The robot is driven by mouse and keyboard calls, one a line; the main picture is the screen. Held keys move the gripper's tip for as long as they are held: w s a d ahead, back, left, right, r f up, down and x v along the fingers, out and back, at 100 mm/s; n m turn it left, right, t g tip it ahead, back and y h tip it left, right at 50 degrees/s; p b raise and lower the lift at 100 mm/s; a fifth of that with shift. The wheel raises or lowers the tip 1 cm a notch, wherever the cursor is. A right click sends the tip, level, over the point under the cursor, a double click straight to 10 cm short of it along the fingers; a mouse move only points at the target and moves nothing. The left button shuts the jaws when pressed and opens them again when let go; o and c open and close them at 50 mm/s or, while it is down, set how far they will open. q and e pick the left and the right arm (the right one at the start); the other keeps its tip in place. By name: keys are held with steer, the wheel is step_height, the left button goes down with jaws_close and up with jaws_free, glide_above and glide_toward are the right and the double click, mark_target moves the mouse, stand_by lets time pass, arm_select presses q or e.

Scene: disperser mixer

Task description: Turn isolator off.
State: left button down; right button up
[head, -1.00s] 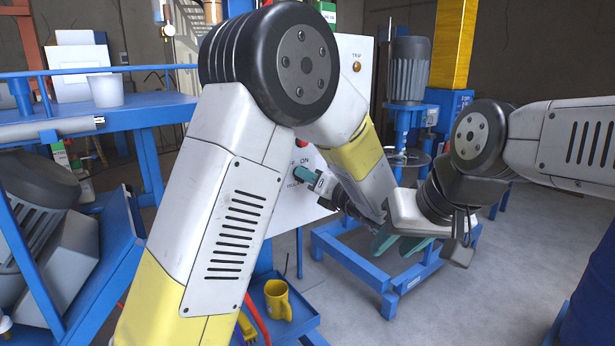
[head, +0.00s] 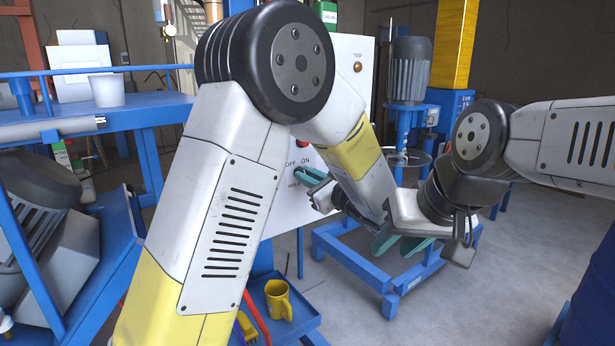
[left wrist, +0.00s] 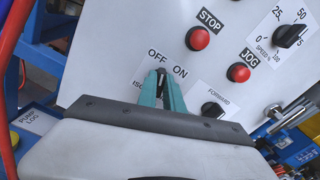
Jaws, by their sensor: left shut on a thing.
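The isolator's printed label (left wrist: 138,84) shows partly in the left wrist view, with the OFF mark (left wrist: 157,56) and the ON mark (left wrist: 180,71) just above. My left gripper (left wrist: 161,76) has its teal fingers closed at the isolator's place between these marks. The isolator's handle is hidden by the fingers, so I cannot tell which way it points. In the head view my left gripper (head: 306,180) is against the white control panel (head: 349,50), below its OFF and ON marks. My right gripper (head: 400,243) hangs empty to the right, its teal fingers apart.
The panel also has a red STOP button (left wrist: 198,38), a red JOG button (left wrist: 238,72), a forward switch (left wrist: 212,109) and a speed knob (left wrist: 289,37). A yellow mug (head: 277,299) stands on a blue tray below. A blue stand (head: 388,302) is on the right.

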arm_select(q)
steer(key=shift+f+n, duration=0.1)
steer(key=shift+n, duration=1.7)
steer(key=c, duration=1.5)
jaws_free()
steer(key=shift+s, duration=0.1)
